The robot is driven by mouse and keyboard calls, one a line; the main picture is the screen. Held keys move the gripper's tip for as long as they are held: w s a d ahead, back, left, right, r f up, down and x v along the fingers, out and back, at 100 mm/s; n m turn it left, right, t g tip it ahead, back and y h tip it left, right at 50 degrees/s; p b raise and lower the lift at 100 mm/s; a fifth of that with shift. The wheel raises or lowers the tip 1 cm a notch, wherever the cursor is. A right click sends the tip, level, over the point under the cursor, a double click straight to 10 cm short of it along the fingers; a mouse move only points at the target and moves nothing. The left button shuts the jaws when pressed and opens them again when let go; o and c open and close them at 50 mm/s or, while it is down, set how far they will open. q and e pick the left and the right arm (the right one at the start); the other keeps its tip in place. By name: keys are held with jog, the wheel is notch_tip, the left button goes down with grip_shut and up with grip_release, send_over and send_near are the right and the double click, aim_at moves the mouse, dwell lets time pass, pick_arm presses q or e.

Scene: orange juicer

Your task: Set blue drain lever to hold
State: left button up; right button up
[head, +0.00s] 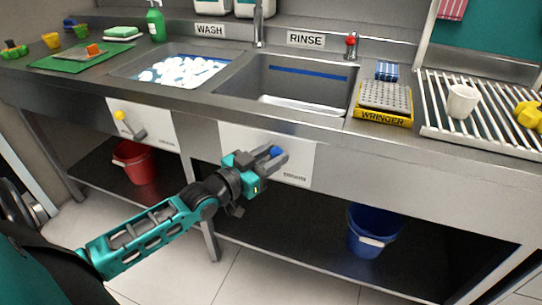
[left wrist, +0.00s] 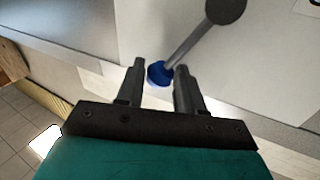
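The blue drain lever shows as a blue knob (head: 277,151) on the white panel (head: 300,166) below the rinse sink. In the left wrist view the blue knob (left wrist: 160,72) sits at the end of a grey rod that runs up right to a round grey pivot (left wrist: 226,8). My left gripper (head: 277,158) is at the knob. In the left wrist view its two fingers (left wrist: 158,72) stand apart on either side of the knob, with a visible gap at least on the left. My right gripper is not in view.
A yellow-knobbed lever (head: 119,115) is on the left panel under the wash sink (head: 128,70). The rinse sink (head: 330,92) is above the blue lever. A red bucket (head: 134,162) and a blue bucket (head: 370,232) stand on the lower shelf. The counter edge overhangs the panels.

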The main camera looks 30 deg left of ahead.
pick_arm(q)
grip_shut()
